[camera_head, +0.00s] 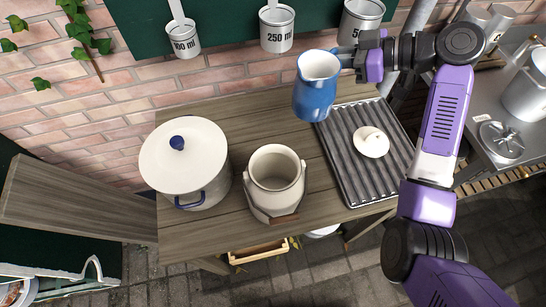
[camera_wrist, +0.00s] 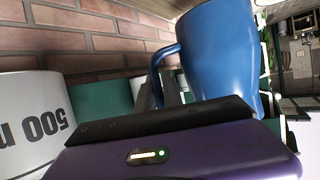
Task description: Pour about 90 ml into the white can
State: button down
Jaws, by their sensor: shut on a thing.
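A blue jug (camera_head: 315,98) with a pale inside hangs in the air above the back of the wooden shelf (camera_head: 235,112). My gripper (camera_head: 350,60) is shut on its handle from the right. The jug looks about upright, and I cannot tell how full it is. In the wrist view the jug (camera_wrist: 222,50) and its handle stand just beyond my gripper (camera_wrist: 172,92). An open white can (camera_head: 268,202) with a bail handle stands on the shelf, in front and to the left of the jug. Its inside is shadowed. The jug is apart from the can.
A lidded white pot (camera_head: 186,160) with blue handles stands left of the can. Measuring cups (camera_head: 277,29) hang on the green board behind.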

aim_at(303, 82)
notch_tip(303, 82, down, 12)
jog(key=b, duration=0.3)
jog(key=shift+w, duration=0.1)
jog(key=s+a+r+n+t+p, duration=0.1)
jog(key=r+p, duration=0.1)
jog(key=r, duration=0.1)
jog(key=s+a+r+n+t+h+p, duration=0.1)
jog(key=s+r+n+p, duration=0.1)
jog(key=r+p, duration=0.1)
jog(key=s+a+r+n+h+p, duration=0.1)
jog(key=s+r+n+p, duration=0.1)
jog(key=r, duration=0.2)
jog(key=shift+s+a+r+t, duration=0.1)
jog(key=shift+s+r+t, duration=0.1)
jog(key=shift+t, duration=0.2)
jog(key=shift+s+n, duration=0.15)
jog(key=shift+n, duration=0.15)
jog(key=shift+s+a+r+n+t+h, duration=0.3)
jog(key=shift+r+n+t, duration=0.2)
jog(key=shift+t, duration=0.1)
jog(key=shift+s+a+r+n+t+b, duration=0.1)
jog(key=shift+s+n+t+b, duration=0.2)
jog(key=shift+n+b, duration=0.25)
jog(key=shift+s+a+r+n, duration=0.1)
jog(key=shift+s+r+n, duration=0.15)
jog(key=shift+r, duration=0.1)
